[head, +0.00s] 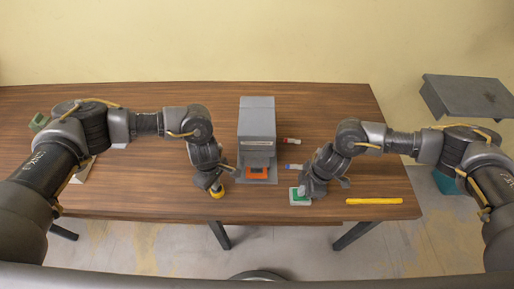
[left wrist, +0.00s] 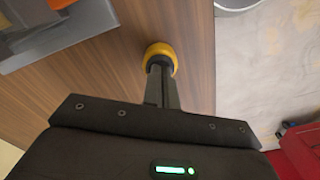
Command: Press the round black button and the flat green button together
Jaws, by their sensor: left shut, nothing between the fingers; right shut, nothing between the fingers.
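The round button has a yellow housing (head: 217,193) near the table's front edge; the housing also shows in the left wrist view (left wrist: 160,48). Its black top (left wrist: 159,61) is mostly hidden by my left fingertips. My left gripper (head: 215,186) is shut and empty, its tips right over the round button, touching or nearly so. The flat green button (head: 297,193) sits on a pale base (head: 299,202) right of the grey box. My right gripper (head: 304,190) is shut and empty, right at the green button and partly covering it. I cannot tell if either button is pressed down.
A grey box (head: 257,115) with an orange part (head: 258,172) at its front stands between the two grippers. A red-and-white piece (head: 289,141) and a blue-and-white piece (head: 293,167) lie right of it. A yellow bar (head: 374,201) lies near the front right edge.

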